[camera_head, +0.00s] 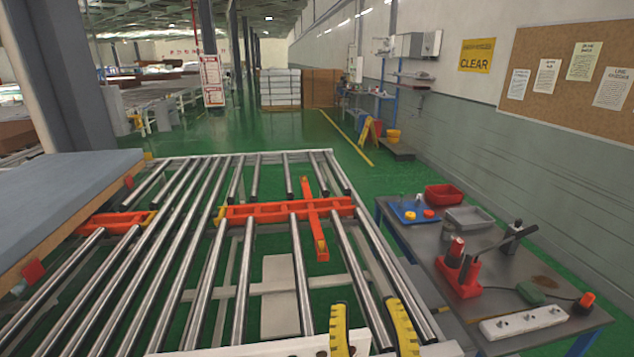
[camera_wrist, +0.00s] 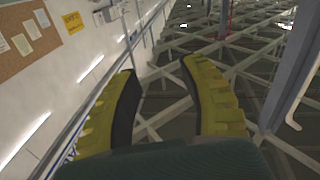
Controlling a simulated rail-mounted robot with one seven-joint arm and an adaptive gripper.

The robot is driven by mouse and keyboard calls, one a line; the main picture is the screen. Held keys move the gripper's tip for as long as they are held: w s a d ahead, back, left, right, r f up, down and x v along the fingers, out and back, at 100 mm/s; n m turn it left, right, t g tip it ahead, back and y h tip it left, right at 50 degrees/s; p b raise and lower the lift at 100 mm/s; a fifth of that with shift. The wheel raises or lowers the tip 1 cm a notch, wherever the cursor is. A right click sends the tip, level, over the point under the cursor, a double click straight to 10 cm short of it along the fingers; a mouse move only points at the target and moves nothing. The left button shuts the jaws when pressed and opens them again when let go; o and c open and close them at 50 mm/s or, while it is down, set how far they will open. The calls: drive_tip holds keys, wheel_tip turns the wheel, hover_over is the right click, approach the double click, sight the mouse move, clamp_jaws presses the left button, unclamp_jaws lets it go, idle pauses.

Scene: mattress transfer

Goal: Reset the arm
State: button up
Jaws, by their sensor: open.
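My gripper (camera_head: 368,305) shows at the bottom of the head view as two yellow ridged fingers with black inner pads. The fingers are apart with nothing between them. They appear in front of the near right end of the roller conveyor (camera_head: 185,270). In the wrist view my gripper (camera_wrist: 158,85) is also open and empty, with the ceiling trusses and the wall beyond it. A blue-grey mattress (camera_head: 55,195) lies at the left of the head view, and its near part is cut off by the picture edge.
Orange bars (camera_head: 285,211) sit among the rollers. At the right stands a workbench (camera_head: 400,240) with a red tray (camera_head: 444,195), a grey tray (camera_head: 468,218), a red tool (camera_head: 458,275) and a white power strip (camera_head: 523,322). Green floor (camera_head: 300,135) is clear beyond the conveyor.

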drive_tip(key=s+r+m+t, duration=0.1)
drive_tip(key=s+r+t, duration=0.3)
drive_tip(key=s+r, duration=0.35)
wheel_tip(320, 180, up, 22)
drive_tip(key=w+m+p, duration=0.1)
drive_tip(key=p, duration=1.9)
drive_tip(key=shift+d+h+p, duration=0.3)
drive_tip(key=shift+h+p, duration=0.05)
drive_tip(key=shift+h, duration=0.05)
